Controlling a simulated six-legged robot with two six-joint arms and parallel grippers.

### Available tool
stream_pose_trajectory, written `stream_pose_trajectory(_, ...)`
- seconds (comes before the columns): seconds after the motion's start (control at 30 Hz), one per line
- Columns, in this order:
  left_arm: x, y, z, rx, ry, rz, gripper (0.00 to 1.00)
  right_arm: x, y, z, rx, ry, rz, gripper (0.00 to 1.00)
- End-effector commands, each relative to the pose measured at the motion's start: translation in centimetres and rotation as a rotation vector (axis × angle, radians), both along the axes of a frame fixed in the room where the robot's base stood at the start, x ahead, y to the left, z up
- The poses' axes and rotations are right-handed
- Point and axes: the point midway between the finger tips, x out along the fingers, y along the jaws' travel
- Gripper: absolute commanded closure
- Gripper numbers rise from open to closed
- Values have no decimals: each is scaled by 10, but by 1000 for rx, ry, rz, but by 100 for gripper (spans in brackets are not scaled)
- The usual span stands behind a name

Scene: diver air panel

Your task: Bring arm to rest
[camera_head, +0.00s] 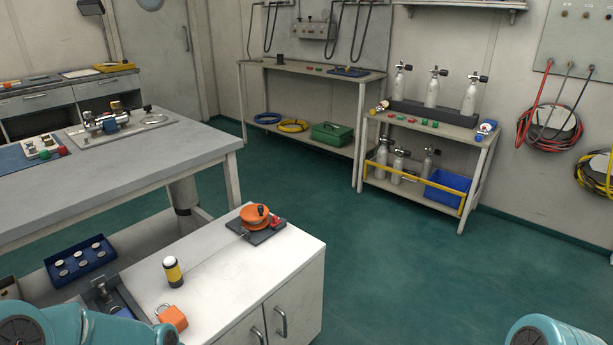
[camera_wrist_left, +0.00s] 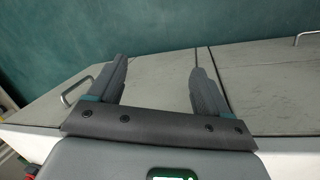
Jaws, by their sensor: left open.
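My left gripper (camera_wrist_left: 157,60) shows in the left wrist view with its two dark fingers apart and nothing between them. Beyond the fingers are grey cabinet doors (camera_wrist_left: 265,85) with metal handles, and the green floor. In the head view a teal part of my left arm (camera_head: 85,327) is at the lower left, beside the white-topped cabinet; I cannot make out its gripper there. A teal part of my right arm (camera_head: 542,331) is at the lower right corner, and its gripper is out of view.
The white cabinet top (camera_head: 215,270) carries an orange reel (camera_head: 254,216), a yellow-black cylinder (camera_head: 173,271) and an orange padlock-like item (camera_head: 172,317). A grey workbench (camera_head: 150,155) stands behind it at left. A cylinder rack (camera_head: 470,150) stands farther back. Green floor (camera_head: 400,265) is clear at centre right.

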Motion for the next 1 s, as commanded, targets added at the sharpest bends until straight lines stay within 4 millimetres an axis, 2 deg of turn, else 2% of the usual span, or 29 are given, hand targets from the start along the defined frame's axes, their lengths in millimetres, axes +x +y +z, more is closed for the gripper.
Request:
stream_pose_trajectory(0.03,-18,-22,-21,-28,4,-46,22,0,0,0,0,0,0,57)
stream_pose_trajectory(0.1,-41,-49,-46,-59,-13,-101,22,0,0,0,0,0,0,57)
stream_pose_trajectory(0.2,-78,-81,-73,-87,-35,-168,22,0,0,0,0,0,0,57)
stream_pose_trajectory(0.3,-115,-103,-90,-97,-53,-225,22,0,0,0,0,0,0,57)
stream_pose_trajectory(0.43,-163,-120,-102,-88,-68,-299,22,0,0,0,0,0,0,57)
stream_pose_trajectory(0.5,-155,-117,-66,-82,-84,-291,22,0,0,34,0,1,0,57)
stream_pose_trajectory(0.67,-154,-117,-23,-83,-82,-290,22,0,0,77,0,0,0,57)
stream_pose_trajectory(0.9,-154,-117,56,-83,-83,-288,22,0,0,156,0,0,0,57)
stream_pose_trajectory(1.0,-154,-117,77,-83,-83,-287,22,0,0,178,0,0,0,57)
